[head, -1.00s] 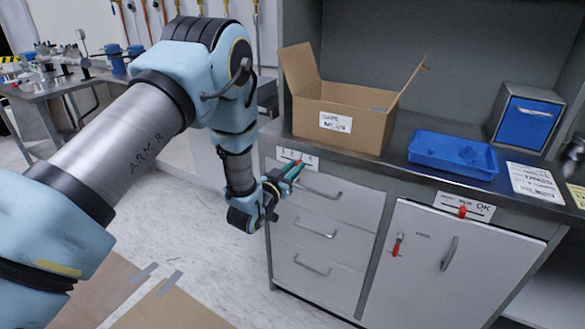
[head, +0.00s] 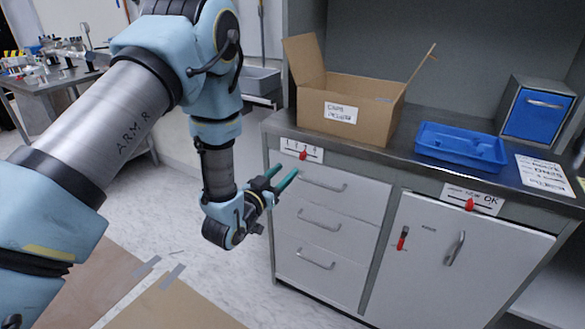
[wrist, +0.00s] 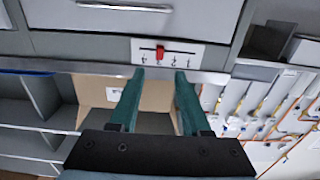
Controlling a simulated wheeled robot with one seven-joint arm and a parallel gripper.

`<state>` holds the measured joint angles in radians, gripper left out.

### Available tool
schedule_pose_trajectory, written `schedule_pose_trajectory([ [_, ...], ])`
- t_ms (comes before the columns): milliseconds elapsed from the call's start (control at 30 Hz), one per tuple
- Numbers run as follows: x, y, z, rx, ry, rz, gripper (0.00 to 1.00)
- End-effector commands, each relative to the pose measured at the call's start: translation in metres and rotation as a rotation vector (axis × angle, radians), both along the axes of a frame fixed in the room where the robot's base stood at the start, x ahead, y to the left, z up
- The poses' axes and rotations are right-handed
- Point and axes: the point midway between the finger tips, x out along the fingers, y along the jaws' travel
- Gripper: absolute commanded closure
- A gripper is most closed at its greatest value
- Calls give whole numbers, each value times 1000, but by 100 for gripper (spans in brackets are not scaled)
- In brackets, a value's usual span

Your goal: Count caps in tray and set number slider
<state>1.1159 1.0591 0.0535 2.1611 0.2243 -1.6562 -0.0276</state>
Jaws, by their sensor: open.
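The number slider (head: 302,150) is a white label with a red knob (head: 303,155) on the front edge above the drawers. In the wrist view the slider (wrist: 168,52) appears upside down, and its knob (wrist: 160,52) seems to sit near the 3. My gripper (head: 288,170) is open and empty, with teal fingers apart, in front of and a little below the slider. In the wrist view the fingertips (wrist: 160,71) point toward the slider without touching the knob. The blue tray (head: 430,152) on the counter holds blue round shapes; their number is unclear.
An open cardboard box (head: 370,120) stands left of the tray. A blue-fronted drawer unit (head: 537,112) and a printed sheet (head: 543,175) are to the right. A second slider marked OK (head: 475,198) is above the cabinet door (head: 445,265).

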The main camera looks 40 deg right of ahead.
Motion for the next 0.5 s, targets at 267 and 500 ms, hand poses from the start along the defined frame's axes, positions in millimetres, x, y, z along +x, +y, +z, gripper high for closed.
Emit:
schedule_pose_trajectory([
  [267, -7, 24, 0, 0, 1, -1, 52],
  [500, -7, 25, 0, -1, 1, -1, 52],
])
